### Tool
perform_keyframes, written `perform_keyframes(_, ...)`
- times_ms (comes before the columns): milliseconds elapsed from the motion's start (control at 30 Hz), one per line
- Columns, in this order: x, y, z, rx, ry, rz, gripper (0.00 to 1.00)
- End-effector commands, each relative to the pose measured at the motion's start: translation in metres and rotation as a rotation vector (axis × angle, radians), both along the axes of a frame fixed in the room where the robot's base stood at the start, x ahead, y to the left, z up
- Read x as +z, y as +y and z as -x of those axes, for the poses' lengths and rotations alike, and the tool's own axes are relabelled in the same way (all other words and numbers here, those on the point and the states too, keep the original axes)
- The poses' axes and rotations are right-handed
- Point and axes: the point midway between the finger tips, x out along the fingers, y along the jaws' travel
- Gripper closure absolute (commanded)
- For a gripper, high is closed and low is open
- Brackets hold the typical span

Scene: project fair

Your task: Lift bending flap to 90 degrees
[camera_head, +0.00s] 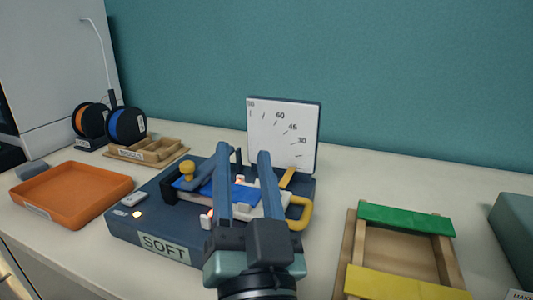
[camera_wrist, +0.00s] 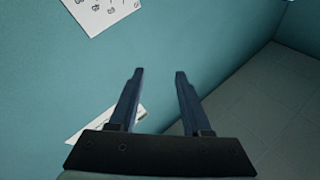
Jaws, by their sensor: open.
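The bending machine has a dark blue base (camera_head: 120,222) with a "SOFT" label on the front. An upright white angle board (camera_head: 270,125), marked 30, 45, 60 and a partly cut-off higher mark, stands at its back. A blue sheet (camera_head: 243,194) lies on the bed. The pale flap (camera_head: 274,203) with a yellow loop handle (camera_head: 304,214) is at the right, looking about flat. A yellow pointer (camera_head: 288,177) is low, below the 30 mark. My gripper (camera_head: 243,151) is open and empty, in front of the machine and partly hiding the sheet and flap. Its fingers also show in the wrist view (camera_wrist: 160,72).
An orange tray (camera_head: 70,217) is at the left, with black spools and a wooden compartment box (camera_head: 147,151) behind it. A wooden frame with green and yellow bars (camera_head: 405,217) stands at the right. Bare table lies between machine and frame.

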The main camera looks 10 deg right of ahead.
Motion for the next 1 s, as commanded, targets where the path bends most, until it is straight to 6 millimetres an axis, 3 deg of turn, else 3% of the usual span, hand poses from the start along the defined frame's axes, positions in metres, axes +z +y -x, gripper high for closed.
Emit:
perform_keyframes(33, 0.004, -0.009, -0.002, 0.002, 0.056, -0.050, 0.52)
perform_keyframes(267, -0.040, -0.041, 0.008, -0.005, 0.258, -0.308, 0.52)
perform_keyframes(500, -0.082, -0.064, 0.045, -0.055, 0.421, -0.574, 0.52)
perform_keyframes(700, -0.103, -0.070, 0.067, -0.087, 0.477, -0.692, 0.52)
perform_keyframes(867, -0.110, -0.072, 0.066, -0.091, 0.483, -0.711, 0.52)
perform_keyframes(1000, -0.112, -0.076, 0.051, -0.090, 0.481, -0.709, 0.52)
